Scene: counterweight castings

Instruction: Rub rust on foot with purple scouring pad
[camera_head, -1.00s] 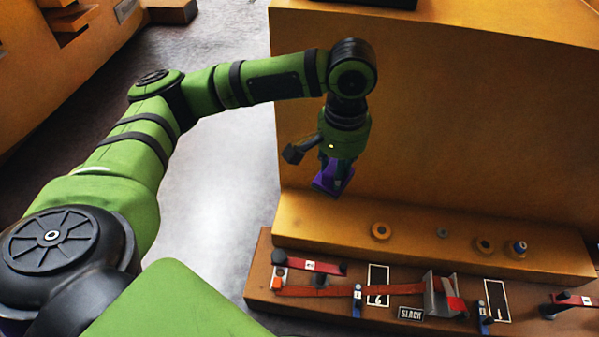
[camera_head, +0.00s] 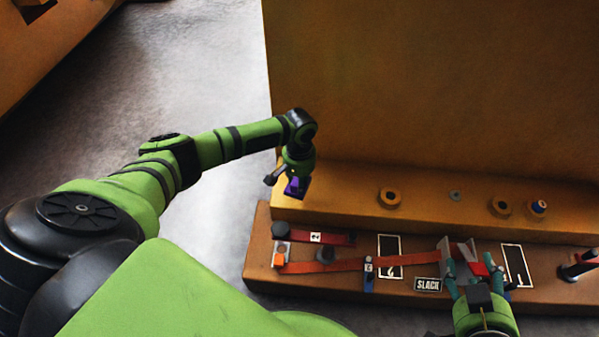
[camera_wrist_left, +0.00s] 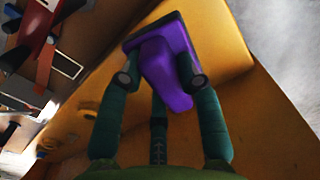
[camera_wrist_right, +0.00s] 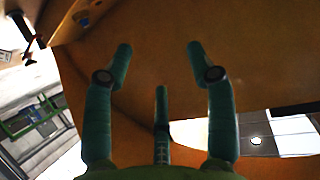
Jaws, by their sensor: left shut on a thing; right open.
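My left gripper (camera_head: 296,178) is shut on the purple scouring pad (camera_head: 296,187), at the left end of the casting's orange foot (camera_head: 340,200). In the left wrist view the purple pad (camera_wrist_left: 165,70) sits between the fingers, its dark lower face toward the orange foot (camera_wrist_left: 215,45). I cannot tell whether the pad touches the foot. No rust patch stands out clearly; the pad may hide it. My right gripper (camera_head: 470,268) is open at the lower right, over the brown board in the head view; its fingers (camera_wrist_right: 160,60) are spread and empty in the right wrist view.
The tall orange casting wall (camera_head: 430,80) rises behind the foot. Several rings lie on the foot, one (camera_head: 389,197) nearest the pad. In front, a brown board (camera_head: 340,290) carries red clamps, an orange strap (camera_head: 340,265) and a SLACK label (camera_head: 427,285). Grey floor (camera_head: 215,80) is free at left.

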